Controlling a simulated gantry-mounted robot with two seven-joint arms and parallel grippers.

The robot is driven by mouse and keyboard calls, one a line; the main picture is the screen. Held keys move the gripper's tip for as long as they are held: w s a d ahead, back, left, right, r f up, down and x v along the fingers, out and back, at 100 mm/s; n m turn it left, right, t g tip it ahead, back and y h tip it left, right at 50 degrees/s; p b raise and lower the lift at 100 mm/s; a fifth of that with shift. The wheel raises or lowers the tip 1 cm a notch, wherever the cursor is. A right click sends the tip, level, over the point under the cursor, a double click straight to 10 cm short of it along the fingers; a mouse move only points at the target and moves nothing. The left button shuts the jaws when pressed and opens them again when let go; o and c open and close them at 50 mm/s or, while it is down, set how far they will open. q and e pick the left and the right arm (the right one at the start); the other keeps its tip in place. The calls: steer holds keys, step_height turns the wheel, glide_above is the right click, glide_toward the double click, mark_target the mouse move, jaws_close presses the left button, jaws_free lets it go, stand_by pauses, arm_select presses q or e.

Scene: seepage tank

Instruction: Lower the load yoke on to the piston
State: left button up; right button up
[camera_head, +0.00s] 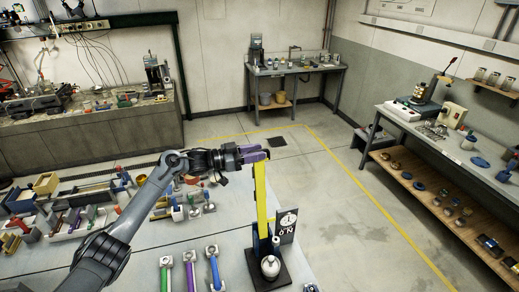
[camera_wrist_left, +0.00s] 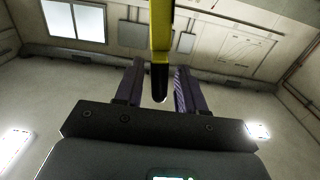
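A yellow upright bar (camera_head: 262,195), likely the load yoke's lever, rises from a small press with a dark base (camera_head: 252,275). A pale rounded metal part (camera_head: 270,265), possibly the piston, sits low at its front. My left gripper (camera_head: 264,153) is at the top of the bar. In the left wrist view the bar (camera_wrist_left: 161,25) ends in a black grip (camera_wrist_left: 159,82), which lies between the purple fingers of my left gripper (camera_wrist_left: 159,68). The fingers are open, with a gap showing on both sides of the grip. My right gripper is not in view.
A dial plate marked "0 N" (camera_head: 288,221) stands right beside the bar. Crowded trays and blocks (camera_head: 60,215) fill the left side of the table. Open floor lies to the right.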

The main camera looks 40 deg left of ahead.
arm_select(q)
steer(key=shift+x, duration=0.8)
steer(key=shift+f, duration=0.1)
jaws_close()
